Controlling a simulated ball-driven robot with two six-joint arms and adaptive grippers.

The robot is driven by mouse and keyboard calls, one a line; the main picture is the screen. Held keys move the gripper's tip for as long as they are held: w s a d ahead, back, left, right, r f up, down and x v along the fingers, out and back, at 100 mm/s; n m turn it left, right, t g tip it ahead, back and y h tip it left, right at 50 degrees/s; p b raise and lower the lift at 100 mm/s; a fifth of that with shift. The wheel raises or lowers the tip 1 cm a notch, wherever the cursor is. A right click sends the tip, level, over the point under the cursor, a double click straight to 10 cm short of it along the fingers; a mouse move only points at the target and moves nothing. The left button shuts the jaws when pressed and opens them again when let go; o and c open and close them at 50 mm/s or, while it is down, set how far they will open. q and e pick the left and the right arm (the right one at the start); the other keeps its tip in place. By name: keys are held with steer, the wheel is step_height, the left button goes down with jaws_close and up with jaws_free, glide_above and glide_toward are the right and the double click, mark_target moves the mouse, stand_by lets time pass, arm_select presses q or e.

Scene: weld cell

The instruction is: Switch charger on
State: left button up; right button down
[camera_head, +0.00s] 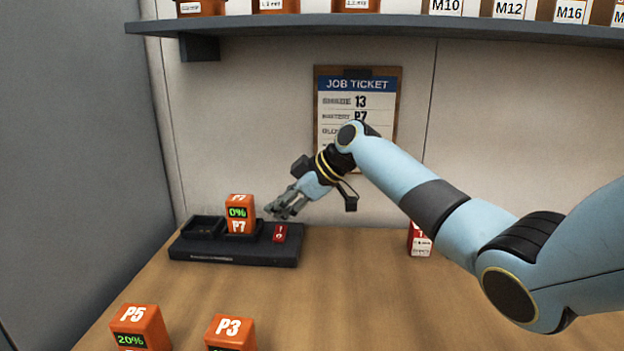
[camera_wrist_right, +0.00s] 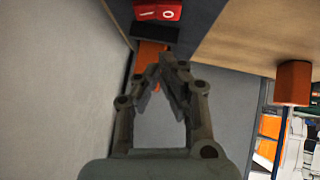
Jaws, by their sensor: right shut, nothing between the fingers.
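The black charger (camera_head: 235,251) sits at the back left of the table. An orange battery P7 (camera_head: 240,213) stands in its right bay and reads 0%; the left bay (camera_head: 203,226) is empty. A red rocker switch (camera_head: 280,233) is at the charger's right end. My left gripper is not in view.
Batteries P5 (camera_head: 138,327), reading 20%, and P3 (camera_head: 230,333) stand at the front left. A red and white box (camera_head: 420,240) stands behind my right arm. A job ticket (camera_head: 357,105) naming P7 hangs on the wall below a shelf (camera_head: 390,28) of bins. The middle of the table is clear.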

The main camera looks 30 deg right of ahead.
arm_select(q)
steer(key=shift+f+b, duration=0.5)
arm_select(e)
steer(key=v, duration=0.9)
steer(key=shift+s, duration=0.4)
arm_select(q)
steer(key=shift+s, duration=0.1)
arm_select(e)
steer(key=shift+f, duration=0.1)
arm_select(q)
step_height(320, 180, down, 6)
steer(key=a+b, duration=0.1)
steer(key=b, duration=0.4)
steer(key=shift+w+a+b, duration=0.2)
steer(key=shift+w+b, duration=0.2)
arm_select(e)
steer(key=shift+w+d+r+n+t+h, duration=0.25)
steer(key=shift+d+r+n+t+h, duration=0.05)
steer(key=shift+r+t, duration=0.2)
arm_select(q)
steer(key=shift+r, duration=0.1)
arm_select(e)
steer(key=shift+w+a+f, duration=0.1)
steer(key=shift+f, duration=0.05)
